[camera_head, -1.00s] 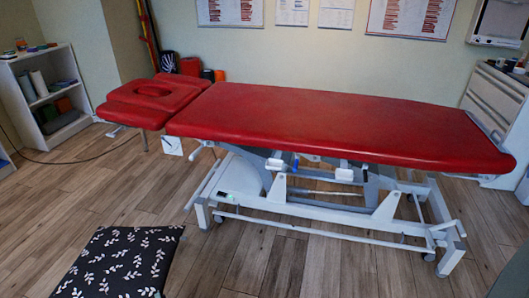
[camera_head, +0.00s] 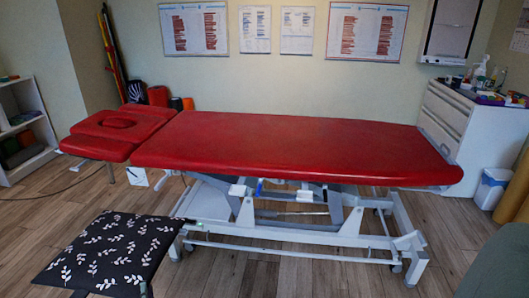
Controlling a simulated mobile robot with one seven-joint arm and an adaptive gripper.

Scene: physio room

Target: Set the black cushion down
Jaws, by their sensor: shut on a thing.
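The black cushion (camera_head: 108,252) with a white leaf pattern shows at the lower left of the head view. It is in front of the left end of the red treatment table and hides part of the floor. Its bottom edge reaches close to the picture's lower edge. I see no clear part of my gripper; small dark shapes show under the cushion's front edge, but I cannot tell what they are. What bears the cushion is hidden.
The red treatment table (camera_head: 290,148) on a white frame fills the middle, with a red headrest section (camera_head: 118,128) at left. A shelf (camera_head: 22,130) stands far left, a white cabinet (camera_head: 465,130) at right. Wooden floor (camera_head: 235,272) is bare before the table.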

